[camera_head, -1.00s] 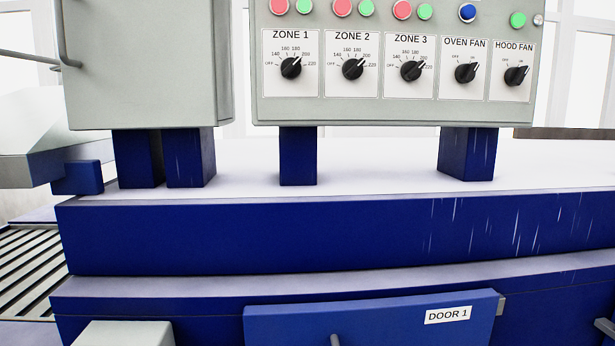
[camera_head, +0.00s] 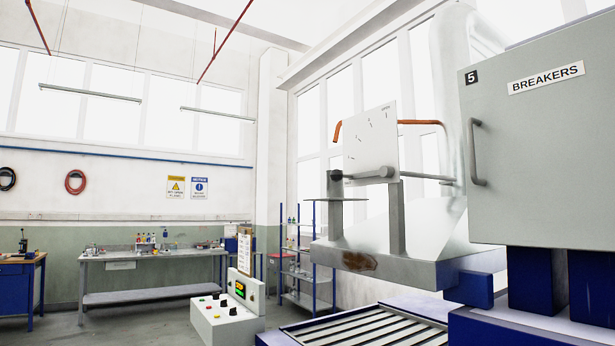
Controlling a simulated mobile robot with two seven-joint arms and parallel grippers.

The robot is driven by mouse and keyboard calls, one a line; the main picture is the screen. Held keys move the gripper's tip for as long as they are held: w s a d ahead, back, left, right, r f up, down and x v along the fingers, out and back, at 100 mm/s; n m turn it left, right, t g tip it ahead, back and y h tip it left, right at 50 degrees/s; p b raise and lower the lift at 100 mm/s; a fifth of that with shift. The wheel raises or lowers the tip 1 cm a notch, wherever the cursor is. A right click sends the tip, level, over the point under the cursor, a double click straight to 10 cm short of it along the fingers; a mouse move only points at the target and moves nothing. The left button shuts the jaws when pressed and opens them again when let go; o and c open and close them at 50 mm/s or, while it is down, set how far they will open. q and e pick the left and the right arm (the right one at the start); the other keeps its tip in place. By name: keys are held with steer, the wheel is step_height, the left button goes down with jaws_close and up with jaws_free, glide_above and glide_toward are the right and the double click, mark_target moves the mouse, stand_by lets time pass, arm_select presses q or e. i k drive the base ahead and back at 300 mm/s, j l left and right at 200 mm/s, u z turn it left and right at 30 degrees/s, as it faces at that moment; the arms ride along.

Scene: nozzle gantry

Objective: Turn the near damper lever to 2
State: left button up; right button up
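A white plate (camera_head: 371,140) with short dark marks and tiny unreadable text stands on grey posts in the middle right of the head view. A grey bar with a dark round end (camera_head: 362,175) crosses the plate's lower edge; it looks like a lever, but I cannot tell for sure that it is the near damper lever. An orange bent bar or pipe (camera_head: 419,123) shows on both sides of the plate. I cannot read a number 2 or the lever's setting. Neither of my grippers is in view.
A grey BREAKERS cabinet (camera_head: 552,150) with a handle stands close on the right. A slatted roller bed (camera_head: 362,330) lies low in the middle, beside a control box (camera_head: 228,318). A workbench (camera_head: 150,255) and open floor are at the left.

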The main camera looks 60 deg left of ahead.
mark_target(336, 175)
steer(key=u, duration=1.4)
steer(key=i+j+u, duration=0.1)
steer(key=u, duration=0.3)
